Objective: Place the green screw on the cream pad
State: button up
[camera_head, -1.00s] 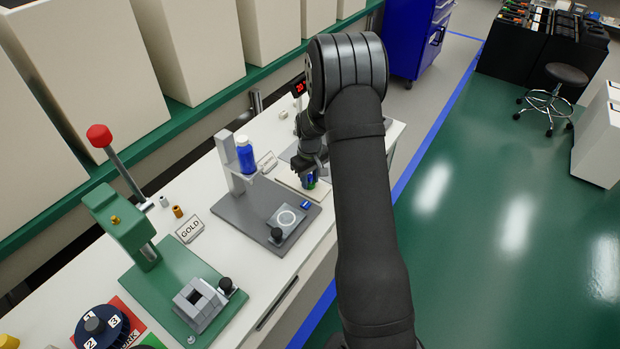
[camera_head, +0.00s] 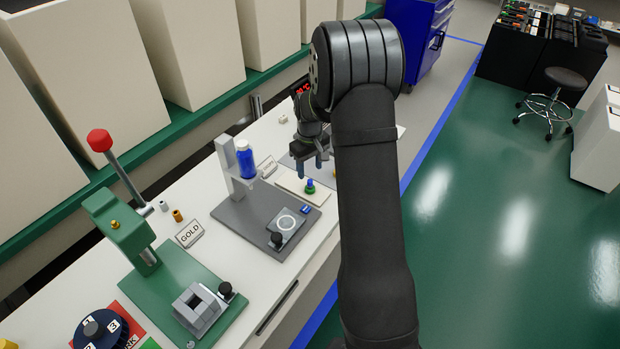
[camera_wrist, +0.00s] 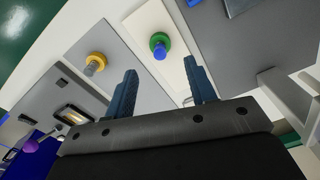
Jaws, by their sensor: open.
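The green screw (camera_head: 310,188), green at the bottom with a blue upper part, stands on the cream pad (camera_head: 288,181). In the wrist view, the green screw (camera_wrist: 161,41) appears upright on the pale cream pad (camera_wrist: 146,20), beyond and between my fingertips. My gripper (camera_head: 310,168) is open and empty, just above and behind the screw. In the wrist view, the two blue-grey fingers of my gripper (camera_wrist: 161,70) are spread apart, with nothing between them.
A grey plate (camera_head: 240,222) with a post holding a blue bottle (camera_head: 245,158) is left of the pad. A green press (camera_head: 122,230) stands further left. A yellow screw (camera_wrist: 95,63) on another grey plate shows in the wrist view.

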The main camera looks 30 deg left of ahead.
aim_at(310, 181)
jog(key=shift+r, duration=2.4)
jog(key=shift+f, duration=0.1)
jog(key=shift+f, duration=4.05)
jog(key=shift+f, duration=0.1)
